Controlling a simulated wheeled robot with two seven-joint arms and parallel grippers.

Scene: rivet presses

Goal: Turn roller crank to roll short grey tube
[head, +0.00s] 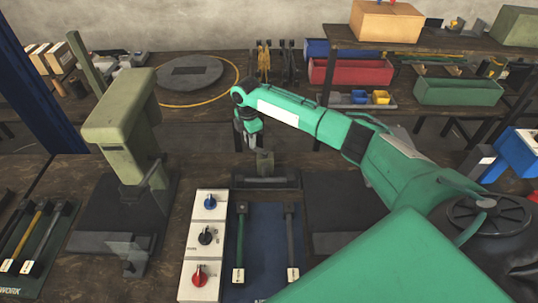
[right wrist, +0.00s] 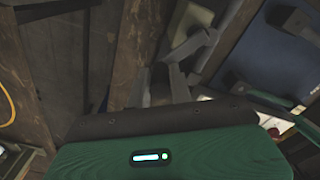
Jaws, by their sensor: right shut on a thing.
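The roller (head: 265,182) is a low dark unit with a grey horizontal cylinder, standing on the bench in the middle of the head view. My right gripper (head: 249,141) points down just behind and above it. The gripper is shut on a grey part at the roller, taken to be the roller crank; the fingers mostly hide it. In the right wrist view my gripper's fingers (right wrist: 160,88) close around this part. I cannot clearly tell the short grey tube apart from the grey parts of the roller. My left gripper is not in view.
A white panel with blue, black and red knobs (head: 207,222) lies in front. Beside it a blue mat (head: 265,230) holds a green-handled and a grey-handled tool. A green press (head: 125,130) stands at left. A dark plate (head: 340,215) lies right, under my arm.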

